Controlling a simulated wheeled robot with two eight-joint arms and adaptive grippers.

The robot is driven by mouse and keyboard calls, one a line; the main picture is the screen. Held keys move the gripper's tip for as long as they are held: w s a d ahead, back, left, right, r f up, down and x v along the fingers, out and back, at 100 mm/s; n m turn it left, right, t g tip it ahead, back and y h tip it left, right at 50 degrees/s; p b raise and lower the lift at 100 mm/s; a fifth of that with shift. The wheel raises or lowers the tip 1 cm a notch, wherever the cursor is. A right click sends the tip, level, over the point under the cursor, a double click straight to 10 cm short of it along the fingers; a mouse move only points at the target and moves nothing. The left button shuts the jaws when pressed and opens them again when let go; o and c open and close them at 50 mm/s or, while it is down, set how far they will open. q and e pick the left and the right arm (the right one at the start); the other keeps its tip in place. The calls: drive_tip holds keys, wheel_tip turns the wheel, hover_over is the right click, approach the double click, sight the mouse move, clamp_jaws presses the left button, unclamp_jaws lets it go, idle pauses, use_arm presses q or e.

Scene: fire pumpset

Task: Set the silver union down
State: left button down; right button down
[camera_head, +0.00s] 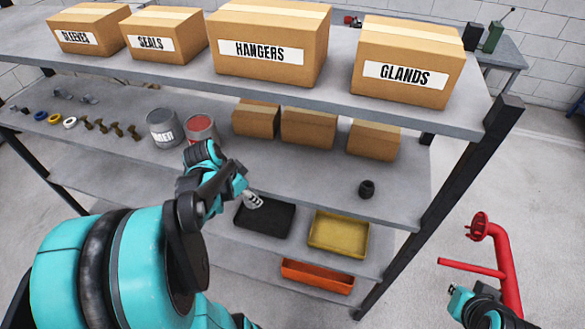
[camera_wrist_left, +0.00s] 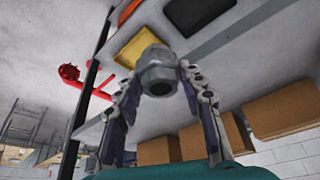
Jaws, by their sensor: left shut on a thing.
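The silver union (camera_head: 253,200) is a small grey metal fitting at the tip of my left gripper (camera_head: 246,194). In the left wrist view, the union (camera_wrist_left: 158,72) sits between the two fingers of the left gripper (camera_wrist_left: 158,88), which is shut on it. In the head view it appears in front of the middle shelf's edge, just above the black tray (camera_head: 265,220); its exact height is unclear. My right gripper (camera_head: 470,303) is at the lower right, partly cut off, and its fingers are not clear.
A dark round fitting (camera_head: 367,189) is on the middle shelf (camera_head: 310,187), with cans (camera_head: 201,130) and cartons (camera_head: 309,127) behind. A red pipe (camera_head: 503,262) stands at right.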

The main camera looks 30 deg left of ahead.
use_arm(q)
drive_tip(key=w+d, duration=0.1)
drive_tip(key=w, duration=0.3)
drive_tip(key=w+d, duration=0.1)
drive_tip(key=w, duration=0.2)
drive_tip(key=w+d+p, duration=0.1)
drive_tip(key=w, duration=0.3)
drive_tip(key=shift+w+d, duration=0.15)
drive_tip(key=shift+w, duration=0.2)
drive_tip(key=shift+w+d, duration=0.2)
drive_tip(key=shift+w, duration=0.3)
drive_tip(key=w, duration=0.2)
drive_tip(key=w+d, duration=0.1)
drive_tip(key=w, duration=0.1)
drive_tip(key=shift+d+f+p, duration=0.1)
drive_tip(key=shift+p, duration=0.3)
drive_tip(key=shift+f, duration=0.75)
drive_tip(key=shift+s, duration=0.2)
drive_tip(key=shift+f, duration=0.15)
drive_tip(key=c, duration=0.9)
unclamp_jaws()
